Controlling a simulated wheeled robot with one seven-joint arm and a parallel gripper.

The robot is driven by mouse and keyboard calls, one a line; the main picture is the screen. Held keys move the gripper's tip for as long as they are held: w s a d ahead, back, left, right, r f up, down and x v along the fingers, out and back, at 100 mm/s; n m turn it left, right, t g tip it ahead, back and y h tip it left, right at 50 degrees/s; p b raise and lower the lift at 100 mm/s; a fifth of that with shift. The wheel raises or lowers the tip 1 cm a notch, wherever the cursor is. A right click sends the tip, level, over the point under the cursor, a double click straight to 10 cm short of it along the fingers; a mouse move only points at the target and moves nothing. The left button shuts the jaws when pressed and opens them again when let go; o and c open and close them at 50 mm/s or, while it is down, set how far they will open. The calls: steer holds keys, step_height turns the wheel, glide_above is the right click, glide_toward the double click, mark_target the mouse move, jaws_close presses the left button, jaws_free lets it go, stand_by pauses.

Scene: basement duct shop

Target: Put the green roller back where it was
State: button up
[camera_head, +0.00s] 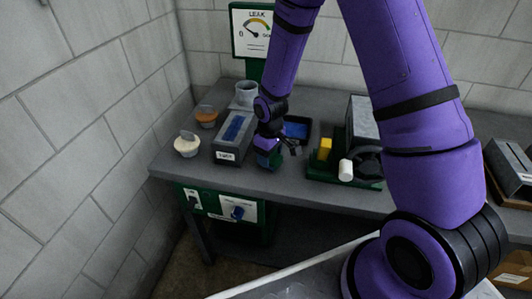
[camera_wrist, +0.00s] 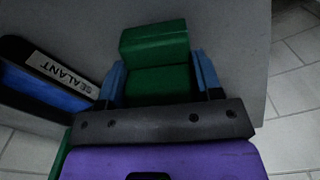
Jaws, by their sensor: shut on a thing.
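My gripper (camera_wrist: 161,75) is shut on the green roller (camera_wrist: 155,42), with one blue finger on each side of it in the wrist view. The roller looks like a green block with a stepped shape. In the head view my gripper (camera_head: 268,152) is low at the bench's front edge, and only a little of the green roller shows at the fingers. Whether it touches the bench top cannot be told.
A grey box labelled SEALANT (camera_wrist: 65,73) with blue inside lies left of my gripper. A dark tray (camera_head: 307,128) is behind and right. A green machine (camera_head: 322,171) with a yellow block (camera_head: 324,148) stands right. Two small tubs (camera_head: 187,146) are at the left.

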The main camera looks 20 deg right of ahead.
steer(key=shift+f, duration=0.2)
steer(key=o, duration=1.2)
steer(key=shift+f, duration=0.1)
step_height(320, 180, up, 13)
steer(key=shift+s+f, duration=0.1)
steer(key=shift+f, duration=0.1)
steer(key=s+d+r+m+t, duration=0.1)
steer(key=s+d+r+m, duration=0.1)
steer(key=s+r, duration=0.5)
steer(key=s+d+r+m+t, duration=0.1)
steer(key=s+d+r+t, duration=0.15)
steer(key=r, duration=0.85)
steer(key=s+d+r+m+t, duration=0.1)
steer(key=s+r, duration=0.3)
steer(key=s, duration=0.4)
steer(key=s+d+r+m, duration=0.1)
steer(key=s+r, duration=0.3)
steer(key=s, duration=0.4)
steer(key=shift+s+d+r+m+t, duration=0.25)
steer(key=shift+r+m+t, duration=0.15)
steer(key=shift+m, duration=0.5)
